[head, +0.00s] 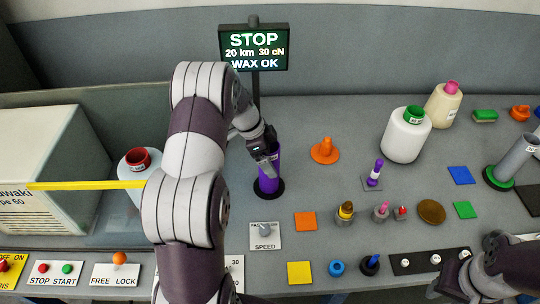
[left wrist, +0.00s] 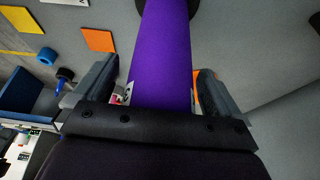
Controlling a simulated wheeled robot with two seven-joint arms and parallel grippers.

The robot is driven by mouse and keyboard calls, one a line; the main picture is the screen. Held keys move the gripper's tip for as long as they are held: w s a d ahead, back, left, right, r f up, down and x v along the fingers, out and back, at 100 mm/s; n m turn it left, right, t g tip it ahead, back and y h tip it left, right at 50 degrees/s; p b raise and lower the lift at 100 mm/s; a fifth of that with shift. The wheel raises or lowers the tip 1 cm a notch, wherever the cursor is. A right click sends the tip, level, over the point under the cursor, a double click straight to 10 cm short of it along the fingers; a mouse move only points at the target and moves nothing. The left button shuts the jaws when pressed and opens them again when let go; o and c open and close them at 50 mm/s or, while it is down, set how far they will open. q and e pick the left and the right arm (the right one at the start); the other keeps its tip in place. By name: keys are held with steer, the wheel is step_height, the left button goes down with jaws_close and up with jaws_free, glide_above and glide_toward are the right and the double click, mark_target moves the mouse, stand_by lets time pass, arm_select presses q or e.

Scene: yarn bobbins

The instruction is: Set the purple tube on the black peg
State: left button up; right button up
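The purple tube (head: 267,174) stands upright on a round black base (head: 269,194) in the head view; any peg inside the tube is hidden. The tube (left wrist: 164,60) also fills the middle of the left wrist view, with part of the black base (left wrist: 142,12) at its far end. My left gripper (head: 266,150) is at the tube's upper part. In the left wrist view its fingers stand on either side of the tube, with a visible gap at each side, so it looks open around it. My right gripper (head: 462,278) is at the lower right; its fingers are unclear.
An orange cone-like piece (head: 325,151) stands right of the tube. A speed knob panel (head: 265,237) lies in front. A white bobbin (head: 405,136) and a grey tube (head: 514,158) stand farther right. A sign (head: 253,47) rises behind; a yellow bar (head: 90,185) is at left.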

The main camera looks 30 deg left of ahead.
arm_select(q)
steer(key=v, duration=0.7)
steer(key=shift+r, duration=0.2)
